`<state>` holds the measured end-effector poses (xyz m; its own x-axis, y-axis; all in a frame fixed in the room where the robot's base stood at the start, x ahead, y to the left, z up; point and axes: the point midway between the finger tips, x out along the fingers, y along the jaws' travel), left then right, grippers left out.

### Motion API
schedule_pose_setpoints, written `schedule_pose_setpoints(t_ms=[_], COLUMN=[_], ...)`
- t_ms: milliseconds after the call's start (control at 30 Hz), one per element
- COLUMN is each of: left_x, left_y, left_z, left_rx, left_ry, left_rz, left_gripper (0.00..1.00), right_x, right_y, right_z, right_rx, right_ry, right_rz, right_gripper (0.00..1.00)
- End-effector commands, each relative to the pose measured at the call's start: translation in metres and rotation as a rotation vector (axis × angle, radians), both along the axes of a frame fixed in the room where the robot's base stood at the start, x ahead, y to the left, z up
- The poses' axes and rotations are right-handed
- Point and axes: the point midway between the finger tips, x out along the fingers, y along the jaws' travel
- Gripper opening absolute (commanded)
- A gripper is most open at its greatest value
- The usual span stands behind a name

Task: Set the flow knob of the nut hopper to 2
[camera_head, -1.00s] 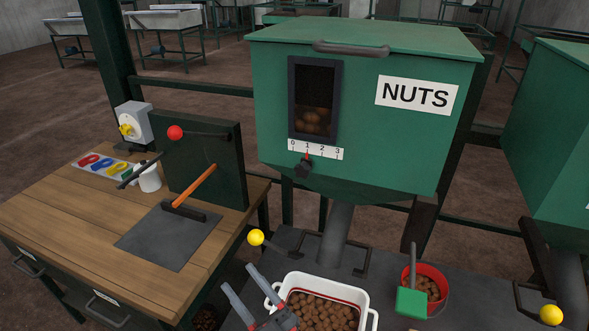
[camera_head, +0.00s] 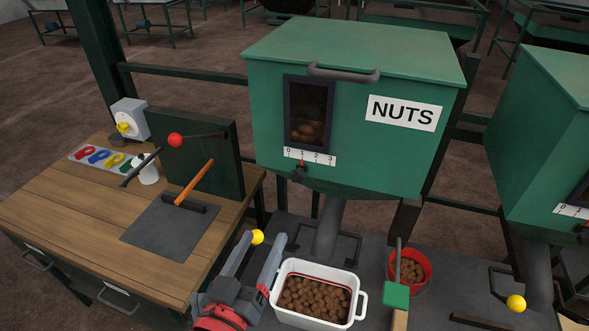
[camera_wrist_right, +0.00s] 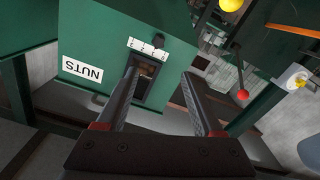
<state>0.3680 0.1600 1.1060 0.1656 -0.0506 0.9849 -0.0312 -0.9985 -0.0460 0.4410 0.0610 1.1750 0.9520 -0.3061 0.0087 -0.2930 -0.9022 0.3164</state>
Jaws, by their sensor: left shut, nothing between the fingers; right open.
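The green nut hopper (camera_head: 350,120) carries a NUTS label and a dark window. Below the window is a white scale (camera_head: 310,157) marked 0 to 3. The black flow knob (camera_head: 299,173) sits under it, its red pointer close to 1. My right gripper (camera_head: 265,240) is open and empty, below and in front of the knob, apart from it. In the right wrist view, the open fingers (camera_wrist_right: 163,88) point towards the hopper, seen upside down with its scale (camera_wrist_right: 148,48). My left gripper is not in view.
A yellow ball knob (camera_head: 257,237) shows by the gripper fingers. A wooden bench (camera_head: 70,205) is at left, another hopper (camera_head: 545,130) at right.

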Motion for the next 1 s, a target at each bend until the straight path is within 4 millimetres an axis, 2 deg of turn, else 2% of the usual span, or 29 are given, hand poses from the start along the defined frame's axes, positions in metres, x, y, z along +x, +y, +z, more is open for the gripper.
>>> schedule_pose_setpoints(t_ms=[167, 800, 1000], left_x=[0.000, 0.000, 0.000], left_y=[0.000, 0.000, 0.000], left_z=[0.007, 0.056, 0.064], left_rx=[0.000, 0.000, 0.000], left_ry=[0.000, 0.000, 0.000], left_rz=[0.000, 0.000, 0.000], left_gripper=[0.00, 0.00, 0.00], right_x=[0.011, 0.135, 0.158], right_y=[-0.006, -0.047, -0.053], right_z=[0.001, 0.002, 0.001], right_rx=[0.010, 0.006, 0.009], right_ry=[0.010, 0.010, 0.007], right_rz=[-0.010, -0.011, -0.006], right_gripper=[0.69, 0.69, 0.69])
